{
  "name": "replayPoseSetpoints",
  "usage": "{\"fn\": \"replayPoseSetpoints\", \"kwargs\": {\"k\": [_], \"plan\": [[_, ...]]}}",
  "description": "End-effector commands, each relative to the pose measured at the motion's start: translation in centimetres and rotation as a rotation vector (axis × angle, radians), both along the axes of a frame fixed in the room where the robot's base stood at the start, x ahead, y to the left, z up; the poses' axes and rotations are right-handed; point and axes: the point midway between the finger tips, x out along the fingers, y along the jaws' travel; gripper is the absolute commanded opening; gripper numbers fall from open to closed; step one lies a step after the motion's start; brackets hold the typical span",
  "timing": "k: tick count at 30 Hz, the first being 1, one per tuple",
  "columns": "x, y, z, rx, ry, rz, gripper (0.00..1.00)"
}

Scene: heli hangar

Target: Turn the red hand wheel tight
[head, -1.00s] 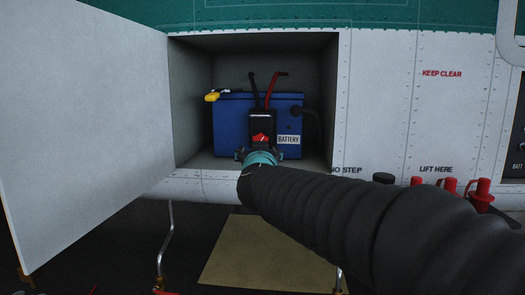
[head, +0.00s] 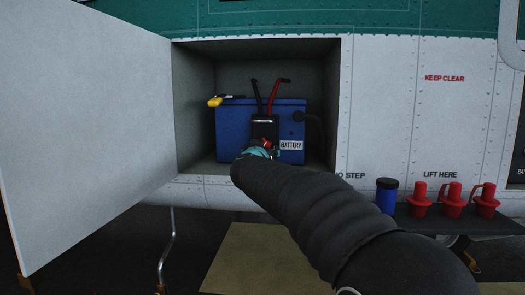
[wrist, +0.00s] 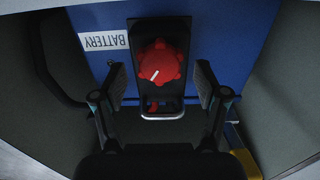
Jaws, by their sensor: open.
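The red hand wheel (wrist: 159,63) sits on a black connector block (wrist: 176,27) on the front of the blue battery (head: 228,130). A pale pointer line on the wheel points to the lower left in the wrist view. In the head view the red wheel (head: 267,143) is mostly hidden behind my arm's end. My gripper (wrist: 160,82) is open, with one finger on each side of the black block in the wrist view. The fingers look apart from the wheel, and nothing is between them in a grasp.
The open bay door (head: 85,130) stands at the left. A black cable and a red cable (head: 273,95) rise from the block. A yellow-handled tool (head: 215,101) lies on the battery. A blue canister (head: 386,196) and red caps (head: 452,201) stand on a shelf at right.

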Motion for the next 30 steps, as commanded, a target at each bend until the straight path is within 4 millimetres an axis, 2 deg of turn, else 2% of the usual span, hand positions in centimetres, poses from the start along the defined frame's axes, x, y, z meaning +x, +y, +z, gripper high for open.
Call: {"fn": "replayPoseSetpoints", "kwargs": {"k": [6,17,20,24,30], "plan": [[2.0,-0.1,0.0,0.0,0.0,-0.001,0.73],[2.4,-0.1,0.0,0.001,0.0,0.0,0.73],[2.4,-0.1,0.0,0.001,0.0,0.0,0.5],[2.4,-0.1,0.0,0.001,0.0,0.0,0.15],[2.4,-0.1,0.1,0.006,0.0,0.001,0.14]]}}
